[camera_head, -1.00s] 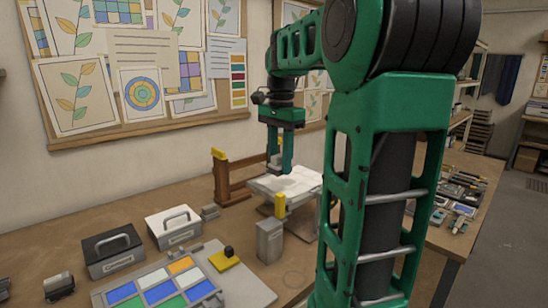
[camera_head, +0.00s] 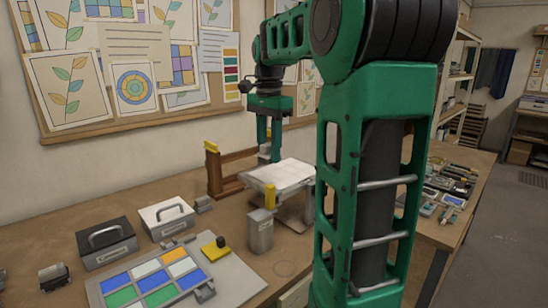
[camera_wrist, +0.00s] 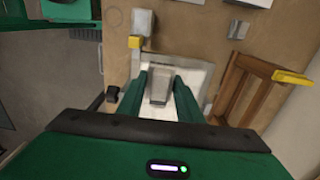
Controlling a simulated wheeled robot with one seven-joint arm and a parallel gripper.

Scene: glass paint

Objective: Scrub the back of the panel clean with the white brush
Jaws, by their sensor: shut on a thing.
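My gripper (camera_head: 270,155) points down, shut on a pale grey-white block (camera_wrist: 160,88), which I take to be the white brush. In the wrist view the block sits between my two green fingers (camera_wrist: 160,95). A pale, white-topped panel (camera_head: 288,173) lies flat on a low support. In the wrist view the panel (camera_wrist: 197,78) shows behind and around the fingers. In the head view my fingers are over its far left part. I cannot tell whether the brush touches it; its bristles are hidden.
A brown wooden rack (camera_head: 215,178) with yellow ends stands just left of the panel. A grey post with a yellow top (camera_head: 260,232) stands in front. Black (camera_head: 105,240) and white (camera_head: 166,217) boxes and a coloured-pane board (camera_head: 155,285) fill the left bench. The pinboard wall is behind.

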